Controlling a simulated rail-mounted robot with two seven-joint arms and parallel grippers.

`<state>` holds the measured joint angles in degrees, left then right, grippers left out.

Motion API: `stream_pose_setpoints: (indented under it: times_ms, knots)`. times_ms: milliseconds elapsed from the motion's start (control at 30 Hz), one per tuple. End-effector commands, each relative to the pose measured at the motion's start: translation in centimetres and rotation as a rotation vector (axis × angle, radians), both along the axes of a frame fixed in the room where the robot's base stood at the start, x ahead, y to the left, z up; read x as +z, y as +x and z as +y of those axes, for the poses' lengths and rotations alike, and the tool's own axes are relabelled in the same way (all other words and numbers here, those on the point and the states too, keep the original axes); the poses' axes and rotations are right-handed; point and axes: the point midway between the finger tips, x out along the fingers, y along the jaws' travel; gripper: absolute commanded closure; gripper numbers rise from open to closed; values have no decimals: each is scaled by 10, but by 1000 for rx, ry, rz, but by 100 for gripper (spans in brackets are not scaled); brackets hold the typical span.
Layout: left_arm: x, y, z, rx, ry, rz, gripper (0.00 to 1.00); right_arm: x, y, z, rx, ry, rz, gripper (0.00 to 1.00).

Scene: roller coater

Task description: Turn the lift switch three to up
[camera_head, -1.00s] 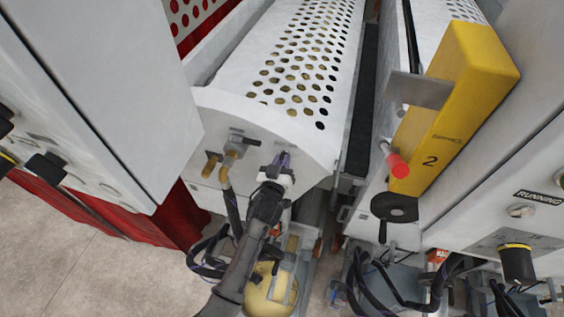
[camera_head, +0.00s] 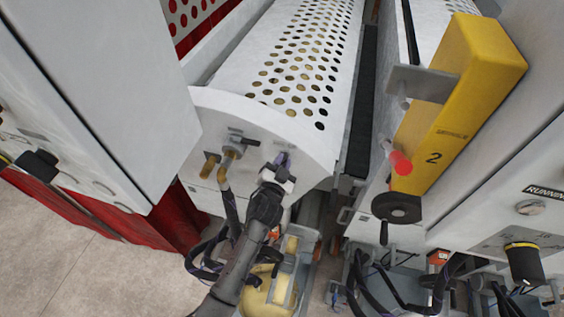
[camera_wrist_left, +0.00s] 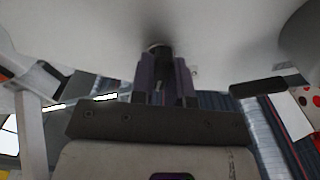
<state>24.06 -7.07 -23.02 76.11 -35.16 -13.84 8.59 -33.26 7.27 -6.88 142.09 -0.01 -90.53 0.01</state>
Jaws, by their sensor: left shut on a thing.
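My left gripper (camera_head: 282,160) reaches up to the white end panel (camera_head: 222,110) of the perforated cover in the head view. Its purple fingers also show in the left wrist view (camera_wrist_left: 162,82). They are shut on a small dark round switch knob (camera_wrist_left: 159,50) that sticks out of the pale panel. In the head view the fingers hide this knob. Which way the switch points cannot be told, and no number is readable beside it. My right gripper is not in view.
A valve with a brass fitting (camera_head: 232,150) and hose sits just left of my gripper. A yellow block marked 2 (camera_head: 455,110), with a red-tipped handle (camera_head: 399,160) and black handwheel (camera_head: 396,207), stands to the right. Cables and a yellow round housing (camera_head: 268,292) lie below.

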Motion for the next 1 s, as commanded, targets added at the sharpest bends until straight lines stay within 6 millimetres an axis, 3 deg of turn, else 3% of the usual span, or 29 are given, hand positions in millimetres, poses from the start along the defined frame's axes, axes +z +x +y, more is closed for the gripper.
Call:
stream_pose_setpoints:
  times_ms: [600, 633, 867, 1000]
  knots:
    - [0, 0, 0, 0, 35, -10, 100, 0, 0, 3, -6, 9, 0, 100]
    - [0, 0, 0, 0, 35, -10, 81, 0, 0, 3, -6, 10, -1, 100]
    - [0, 0, 0, 0, 33, -9, 59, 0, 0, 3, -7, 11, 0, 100]
    - [0, 0, 0, 0, 32, -9, 58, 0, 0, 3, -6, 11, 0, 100]
